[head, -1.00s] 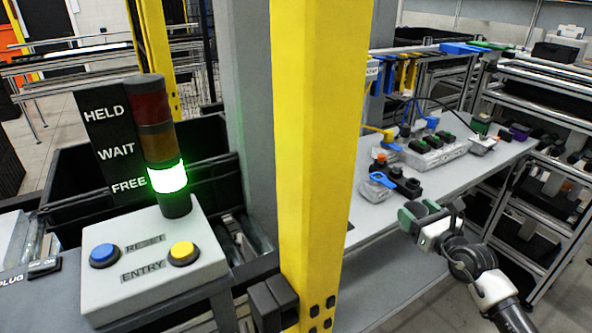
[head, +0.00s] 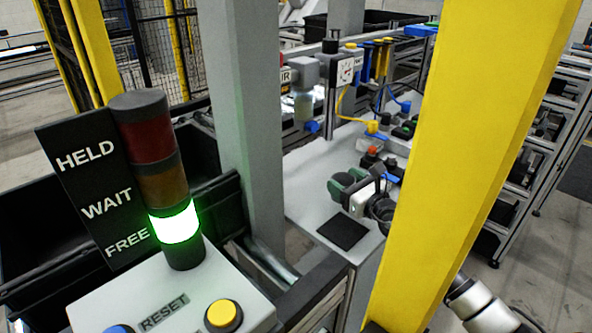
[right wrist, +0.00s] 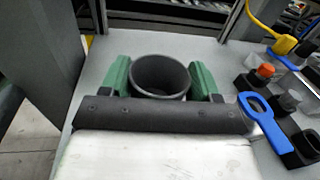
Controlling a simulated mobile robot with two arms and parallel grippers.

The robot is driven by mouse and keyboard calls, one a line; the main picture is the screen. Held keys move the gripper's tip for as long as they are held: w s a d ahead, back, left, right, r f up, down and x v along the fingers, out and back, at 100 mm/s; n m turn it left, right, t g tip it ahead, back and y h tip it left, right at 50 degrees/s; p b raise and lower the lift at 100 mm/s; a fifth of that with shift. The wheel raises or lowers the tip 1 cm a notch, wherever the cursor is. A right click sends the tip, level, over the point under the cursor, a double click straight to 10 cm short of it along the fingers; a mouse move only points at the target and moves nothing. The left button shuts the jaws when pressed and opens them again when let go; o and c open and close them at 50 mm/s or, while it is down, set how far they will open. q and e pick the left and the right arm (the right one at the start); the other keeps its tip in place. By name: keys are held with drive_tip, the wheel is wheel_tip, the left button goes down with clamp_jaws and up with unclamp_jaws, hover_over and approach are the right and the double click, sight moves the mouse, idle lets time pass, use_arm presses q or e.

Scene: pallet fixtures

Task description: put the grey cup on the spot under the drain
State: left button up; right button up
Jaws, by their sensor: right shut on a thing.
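The grey cup (right wrist: 160,78) stands between the green finger pads of my right gripper (right wrist: 161,80) in the right wrist view, with its open rim facing up. In the head view the right gripper (head: 347,184) is shut on the cup (head: 344,180) over the white bench, behind a black square (head: 343,232). The likely drain is the blue piece (head: 312,127) under a grey bowl unit (head: 304,100) by the grey post, farther back and left of the cup. No marked spot is clear beneath it. My left gripper is not in view.
A yellow post (head: 490,150) hides part of my right arm. The bench (head: 300,185) is clear left of the cup. A green-lit signal tower (head: 175,225) stands in front.

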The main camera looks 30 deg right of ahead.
drive_tip(key=w, duration=0.5)
drive_tip(key=w+a, duration=0.1)
drive_tip(key=w, duration=0.2)
drive_tip(key=shift+w+a+b, duration=0.1)
drive_tip(key=shift+b, duration=0.2)
drive_tip(key=w+b, duration=0.1)
drive_tip(key=w, duration=0.1)
drive_tip(key=w+a+b, duration=0.1)
drive_tip(key=w, duration=0.2)
drive_tip(key=w+b, duration=0.1)
drive_tip(key=w, duration=0.2)
drive_tip(key=shift+a+f, duration=0.1)
drive_tip(key=shift+a, duration=0.2)
wheel_tip(320, 180, down, 3)
drive_tip(key=shift+r+b, duration=0.15)
drive_tip(key=shift+b, duration=0.8)
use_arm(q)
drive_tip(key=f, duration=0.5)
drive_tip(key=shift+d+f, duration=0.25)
use_arm(e)
drive_tip(key=shift+f, duration=0.3)
drive_tip(key=shift+f+b, duration=0.25)
drive_tip(key=shift+b, duration=0.05)
drive_tip(key=o, duration=0.9)
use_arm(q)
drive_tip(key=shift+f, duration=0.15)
use_arm(e)
drive_tip(key=shift+r, duration=0.1)
